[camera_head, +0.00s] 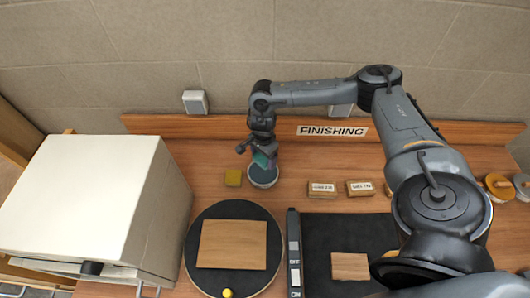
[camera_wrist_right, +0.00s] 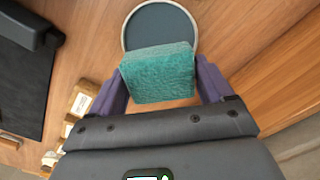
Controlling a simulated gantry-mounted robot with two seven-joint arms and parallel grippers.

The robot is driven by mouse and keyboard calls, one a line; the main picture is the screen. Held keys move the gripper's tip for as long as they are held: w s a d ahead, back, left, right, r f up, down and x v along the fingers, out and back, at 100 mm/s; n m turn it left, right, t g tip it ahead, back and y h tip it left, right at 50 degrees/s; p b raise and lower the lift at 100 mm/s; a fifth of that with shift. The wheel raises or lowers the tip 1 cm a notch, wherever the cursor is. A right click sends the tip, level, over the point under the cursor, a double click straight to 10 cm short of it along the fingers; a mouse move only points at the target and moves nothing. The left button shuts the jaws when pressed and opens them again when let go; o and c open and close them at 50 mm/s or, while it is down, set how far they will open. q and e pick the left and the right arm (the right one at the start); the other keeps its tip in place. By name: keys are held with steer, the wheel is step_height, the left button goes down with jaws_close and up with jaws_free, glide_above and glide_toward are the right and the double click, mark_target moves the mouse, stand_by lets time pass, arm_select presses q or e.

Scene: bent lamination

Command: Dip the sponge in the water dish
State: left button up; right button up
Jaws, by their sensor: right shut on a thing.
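The teal sponge (camera_wrist_right: 158,73) is between the purple fingers of my right gripper (camera_wrist_right: 160,82), which is shut on it. In the head view the sponge (camera_head: 262,159) shows small under the right gripper (camera_head: 258,155). The water dish (camera_head: 264,176) is a round pale-rimmed dish with a dark blue-grey inside. In the wrist view the dish (camera_wrist_right: 160,27) lies just beyond the sponge, which overlaps its near edge. I cannot tell whether the sponge touches the dish. My left gripper is not in view.
A round dark turntable (camera_head: 232,208) holds a wooden board (camera_head: 232,244). Labelled wooden blocks (camera_head: 322,189) lie to the right. A large white box (camera_head: 85,195) stands at left, and a black mat (camera_head: 325,232) lies in front.

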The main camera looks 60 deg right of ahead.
steer(key=shift+a+f+b, duration=0.1)
steer(key=shift+f+b, duration=0.25)
steer(key=shift+f, duration=0.2)
step_height(320, 180, down, 4)
steer(key=b, duration=0.3)
steer(key=shift+f+b, duration=0.25)
steer(key=shift+b, duration=0.05)
steer(key=shift+f+b, duration=0.85)
steer(key=shift+f, duration=0.5)
steer(key=shift+r, duration=0.25)
steer(key=shift+r+p, duration=1)
steer(key=shift+r, duration=0.3)
